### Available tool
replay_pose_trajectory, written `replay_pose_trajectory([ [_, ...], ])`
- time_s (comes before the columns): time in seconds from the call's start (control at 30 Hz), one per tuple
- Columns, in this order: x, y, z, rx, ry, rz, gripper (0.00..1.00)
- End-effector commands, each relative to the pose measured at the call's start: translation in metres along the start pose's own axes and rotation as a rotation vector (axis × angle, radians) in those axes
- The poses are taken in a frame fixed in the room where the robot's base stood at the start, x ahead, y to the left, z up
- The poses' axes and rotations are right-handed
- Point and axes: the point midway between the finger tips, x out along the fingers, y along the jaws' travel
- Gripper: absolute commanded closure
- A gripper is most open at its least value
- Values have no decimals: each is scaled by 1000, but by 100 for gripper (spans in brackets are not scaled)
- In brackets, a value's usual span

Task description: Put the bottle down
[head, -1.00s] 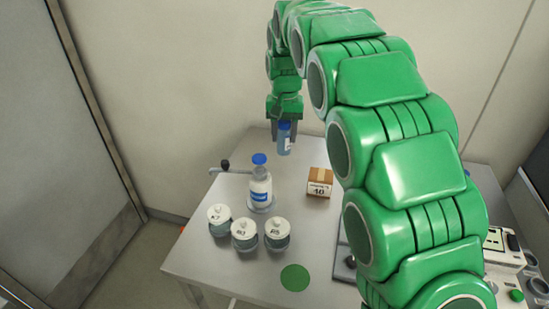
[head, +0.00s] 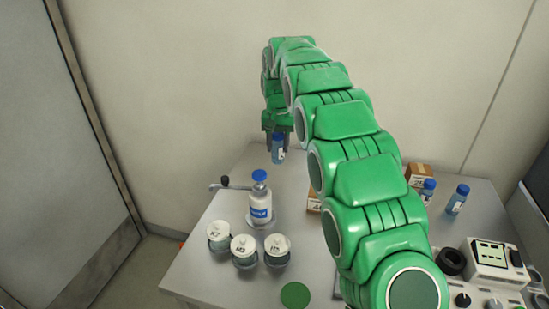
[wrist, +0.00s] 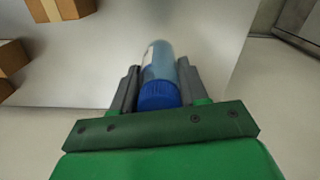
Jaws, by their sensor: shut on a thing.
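My gripper (head: 277,136) is shut on a small blue bottle (head: 278,153), over the back left part of the metal table (head: 200,270). The bottle hangs roughly upright. I cannot tell whether its base touches the table. In the wrist view its ribbed blue cap (wrist: 158,96) sits between the two grey fingers (wrist: 158,84), with its clear blue body beyond. A flat green disc (head: 295,295) lies near the table's front edge.
Three lidded jars (head: 244,250) stand in front. Two small blue bottles (head: 457,200), cardboard boxes (head: 419,174) and an instrument (head: 490,258) are at right. The wall is close behind.

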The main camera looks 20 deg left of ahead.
Motion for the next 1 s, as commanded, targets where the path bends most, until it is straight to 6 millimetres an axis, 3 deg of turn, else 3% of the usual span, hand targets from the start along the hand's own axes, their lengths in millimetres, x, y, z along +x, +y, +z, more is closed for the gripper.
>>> replay_pose_trajectory([
  [0.6,48,-11,-43,1,-3,0,88],
  [1.0,58,-14,-52,1,0,0,88],
])
